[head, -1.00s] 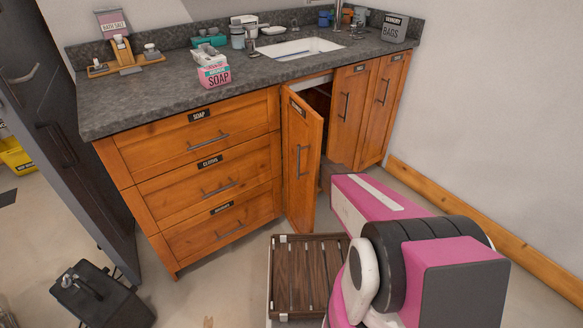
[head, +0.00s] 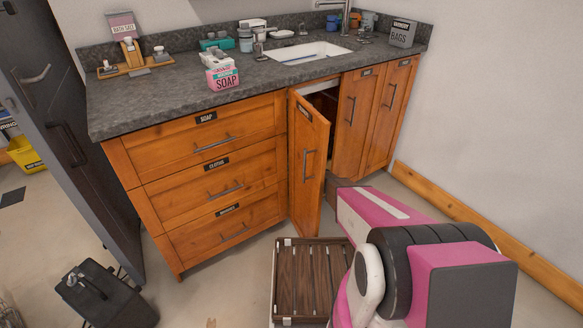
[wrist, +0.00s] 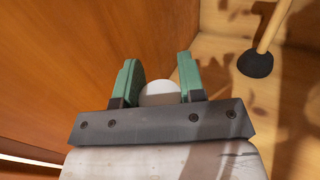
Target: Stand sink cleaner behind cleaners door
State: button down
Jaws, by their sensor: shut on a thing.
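The open cabinet door (head: 308,168) is orange wood with a dark handle. It stands ajar under the sink counter; its small label is too small to read. My gripper has green fingers (wrist: 159,86) and is out of sight in the head view, where my pink and white arm points toward the opening. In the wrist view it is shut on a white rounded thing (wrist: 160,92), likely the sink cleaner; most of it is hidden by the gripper. The gripper is beside a wooden panel (wrist: 70,70) on the left, over a pale wooden floor (wrist: 213,65).
A plunger (wrist: 256,62) with a dark cup stands to the right of my gripper. Closed doors (head: 357,115) are right of the opening, and drawers (head: 215,165) left. A soap box (head: 222,76) sits on the counter (head: 150,101). A brown slatted tray (head: 312,282) is below.

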jog(key=c, duration=0.7)
grip_release()
jog(key=shift+r, duration=0.15)
jog(key=v, duration=1.2)
